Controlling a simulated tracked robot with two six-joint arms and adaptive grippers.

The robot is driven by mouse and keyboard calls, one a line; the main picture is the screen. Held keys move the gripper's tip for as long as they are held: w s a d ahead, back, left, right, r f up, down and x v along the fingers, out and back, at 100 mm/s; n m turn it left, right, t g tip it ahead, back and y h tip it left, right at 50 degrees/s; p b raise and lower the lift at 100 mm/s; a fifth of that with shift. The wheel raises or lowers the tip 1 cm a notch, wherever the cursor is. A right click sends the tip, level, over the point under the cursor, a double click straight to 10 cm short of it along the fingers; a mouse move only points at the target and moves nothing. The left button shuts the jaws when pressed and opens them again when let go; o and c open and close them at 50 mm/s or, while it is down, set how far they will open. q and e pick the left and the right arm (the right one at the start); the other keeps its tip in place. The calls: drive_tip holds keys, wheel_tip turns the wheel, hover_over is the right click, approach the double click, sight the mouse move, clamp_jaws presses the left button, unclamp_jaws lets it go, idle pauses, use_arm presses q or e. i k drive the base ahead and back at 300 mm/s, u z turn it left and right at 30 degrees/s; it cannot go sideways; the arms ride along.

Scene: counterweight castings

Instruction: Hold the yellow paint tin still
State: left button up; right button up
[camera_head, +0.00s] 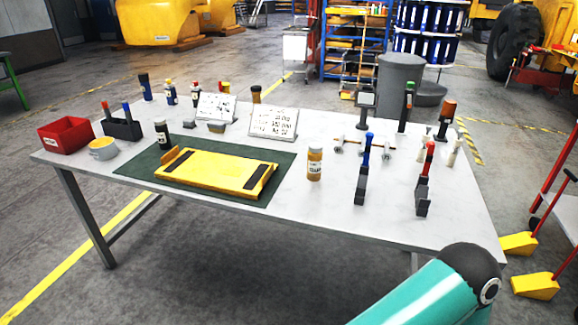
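A short, round yellow tin (103,150) with a pale top stands upright at the left of the white table, beside the red bin; it looks like the yellow paint tin. Nothing of mine touches it. A teal link of my own arm with a dark rounded joint shows at the bottom right, well away from the tin. Neither of my grippers shows in the head view.
The table (400,222) also holds a red bin (66,136), a yellow tray-like casting (215,174) on a green mat (140,168), an amber jar (314,165), and several upright tools at the right. Bare tabletop lies along the front right.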

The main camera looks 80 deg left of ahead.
sight(314, 161)
drive_tip(key=k, duration=0.3)
drive_tip(key=z, duration=1)
drive_tip(key=i, duration=0.15)
drive_tip(key=u, duration=2.85)
drive_tip(key=i, duration=1)
drive_tip(key=z, duration=0.2)
drive_tip(key=k, duration=0.95)
drive_tip(key=u, duration=0.1)
drive_tip(key=i, duration=0.25)
drive_tip(key=u, duration=0.1)
